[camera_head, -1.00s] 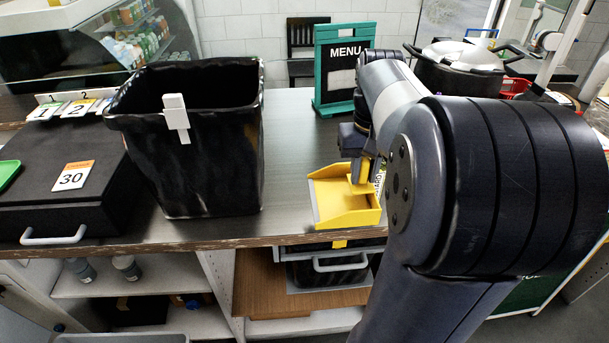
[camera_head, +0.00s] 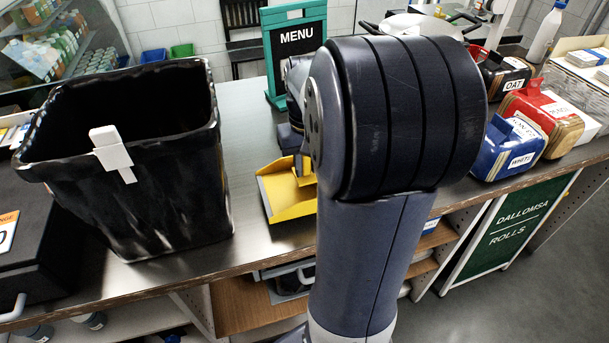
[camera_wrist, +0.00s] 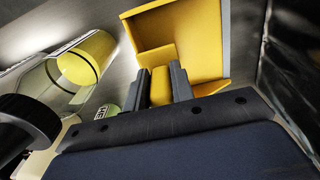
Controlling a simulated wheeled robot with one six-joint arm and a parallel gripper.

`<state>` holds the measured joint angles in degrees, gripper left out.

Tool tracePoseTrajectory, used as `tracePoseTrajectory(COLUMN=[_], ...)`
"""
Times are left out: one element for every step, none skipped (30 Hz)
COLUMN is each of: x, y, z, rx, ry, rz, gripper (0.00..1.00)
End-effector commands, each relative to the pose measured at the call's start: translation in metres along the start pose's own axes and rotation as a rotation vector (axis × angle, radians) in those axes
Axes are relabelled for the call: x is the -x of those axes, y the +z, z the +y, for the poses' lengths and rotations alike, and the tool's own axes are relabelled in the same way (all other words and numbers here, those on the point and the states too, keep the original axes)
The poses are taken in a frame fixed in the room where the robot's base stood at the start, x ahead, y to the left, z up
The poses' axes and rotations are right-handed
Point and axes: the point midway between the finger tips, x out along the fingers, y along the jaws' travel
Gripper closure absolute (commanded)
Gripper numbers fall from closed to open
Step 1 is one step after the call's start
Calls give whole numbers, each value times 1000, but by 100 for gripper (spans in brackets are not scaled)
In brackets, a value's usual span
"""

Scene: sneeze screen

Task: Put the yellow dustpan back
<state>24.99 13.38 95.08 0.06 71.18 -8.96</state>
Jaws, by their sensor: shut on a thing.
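In the head view my arm's large dark joint hides part of the gripper. I cannot tell whether the dustpan touches the counter.
A tall black bin (camera_head: 165,185) with a white clip stands close on the left. A green-framed menu board (camera_head: 295,50) stands behind the dustpan. Red (camera_head: 540,112) and blue (camera_head: 508,148) packages stand on the right. A clear vessel (camera_wrist: 55,75) shows in the wrist view.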

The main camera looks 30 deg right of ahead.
Motion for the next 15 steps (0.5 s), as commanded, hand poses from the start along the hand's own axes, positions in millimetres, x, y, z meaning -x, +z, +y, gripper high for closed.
tracePoseTrajectory(x=[-7, -12, -18, -22, -26, -30, -33, -34, -35, -35, -35, -35, -35, -35, -35], y=[1, 1, 1, 1, 1, 1, 1, 1, 1, 1, 0, 0, 0, 0, 0], z=[0, 0, 0, 0, 0, 0, 0, 0, 0, 0, 0, 0, 0, 0, 0], rx=[0, 0, 0, 0, 0, 0, 0, 0, 0, 0, 0, 0, 0, 0, 0], ry=[-1, -1, -1, -1, -1, -1, -1, -1, 0, 0, 0, 0, 0, 0, 0], rz=[-4, -4, -6, -5, -4, -3, -3, -3, -2, -1, -1, 0, 0, 0, 0], gripper=[100, 100, 100, 100, 100, 100, 100, 100, 100, 100, 100, 100, 100, 100, 100])
